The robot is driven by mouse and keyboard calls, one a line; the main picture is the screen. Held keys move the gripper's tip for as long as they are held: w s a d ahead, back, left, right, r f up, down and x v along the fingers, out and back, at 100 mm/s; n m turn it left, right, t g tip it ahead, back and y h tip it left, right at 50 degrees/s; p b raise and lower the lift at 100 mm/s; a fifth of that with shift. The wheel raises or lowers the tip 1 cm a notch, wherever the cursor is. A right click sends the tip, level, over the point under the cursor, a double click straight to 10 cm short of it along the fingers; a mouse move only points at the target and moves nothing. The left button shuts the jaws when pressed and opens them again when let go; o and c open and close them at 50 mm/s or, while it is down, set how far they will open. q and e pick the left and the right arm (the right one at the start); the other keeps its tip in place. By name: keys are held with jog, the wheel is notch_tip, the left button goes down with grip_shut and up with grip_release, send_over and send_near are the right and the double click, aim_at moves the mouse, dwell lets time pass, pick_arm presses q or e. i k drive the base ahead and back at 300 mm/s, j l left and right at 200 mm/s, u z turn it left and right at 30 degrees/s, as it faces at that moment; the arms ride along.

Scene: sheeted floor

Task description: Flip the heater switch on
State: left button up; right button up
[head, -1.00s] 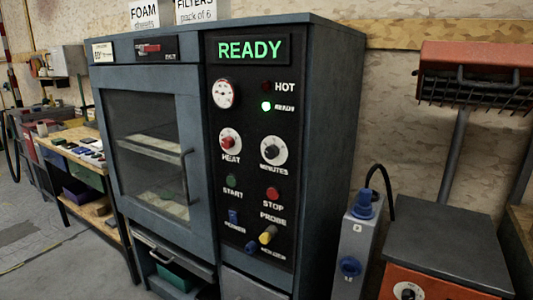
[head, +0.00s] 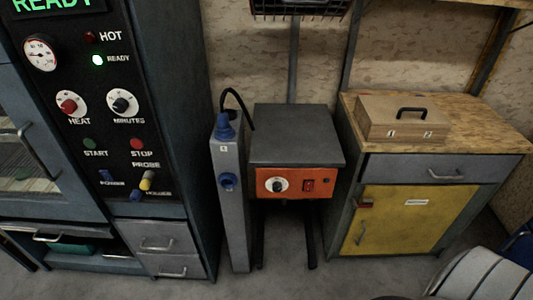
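The heater's orange control panel (head: 294,183) is on the front of a grey box (head: 296,134) near the middle of the head view. A red rocker switch (head: 308,186) sits right of centre on this panel, with a white-rimmed dial (head: 277,185) to its left and a small dark round part (head: 327,182) to its right. The switch is too small to tell which way it is tipped. The lower edge of a wire-grilled heater head (head: 300,8) shows at the top, on a grey post. Neither of my grippers is in view.
A dark oven cabinet (head: 184,118) with dials stands at left. A narrow grey pedestal (head: 232,205) with blue plugs and a black cable stands close left of the heater. At right, a bench (head: 366,110) with a yellow door (head: 399,220) carries a wooden box (head: 402,118).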

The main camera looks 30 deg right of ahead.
aim_at(308, 188)
jog(key=z, duration=1.3)
